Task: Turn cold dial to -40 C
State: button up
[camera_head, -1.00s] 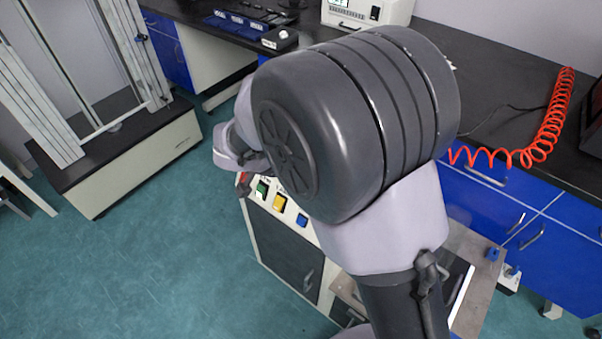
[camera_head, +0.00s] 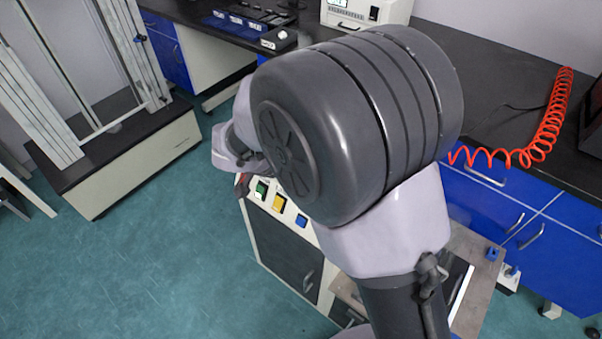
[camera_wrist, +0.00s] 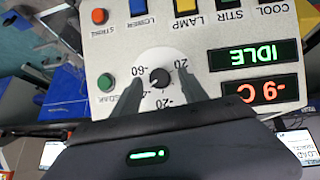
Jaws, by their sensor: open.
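In the wrist view the cold dial is a small black knob (camera_wrist: 159,78) on a round white scale, seen upside down. Marks -60, 20 and -20 are readable around it; a -40 mark is not clearly seen near my left-hand finger. The knob's pointer is too small to read surely. My gripper (camera_wrist: 159,85) is open, with one finger on each side of the knob; I cannot tell whether they touch it. The panel displays read IDLE (camera_wrist: 251,55) and -9 C (camera_wrist: 262,91). In the head view my arm hides the dial and gripper.
Beside the dial are a red button (camera_wrist: 99,16), a green button (camera_wrist: 105,82), a blue switch (camera_wrist: 137,7) and a yellow switch (camera_wrist: 185,5). In the head view the machine's cabinet (camera_head: 283,247) stands before a dark bench (camera_head: 500,75) with a coiled red hose (camera_head: 545,135).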

jog(key=p+v, duration=0.6)
jog(key=v, duration=1.1)
jog(key=s+d+r+n+y, duration=0.1)
jog(key=s+d+r+y, duration=0.2)
jog(key=s+d, duration=0.5)
jog(key=s+d+r+n+y, duration=0.2)
jog(key=s+d+r+y, duration=0.2)
jog(key=s+d, duration=0.4)
jog(key=shift+d+r+t, duration=0.4)
jog(key=shift+d+r, duration=0.15)
jog(key=shift+d, duration=0.2)
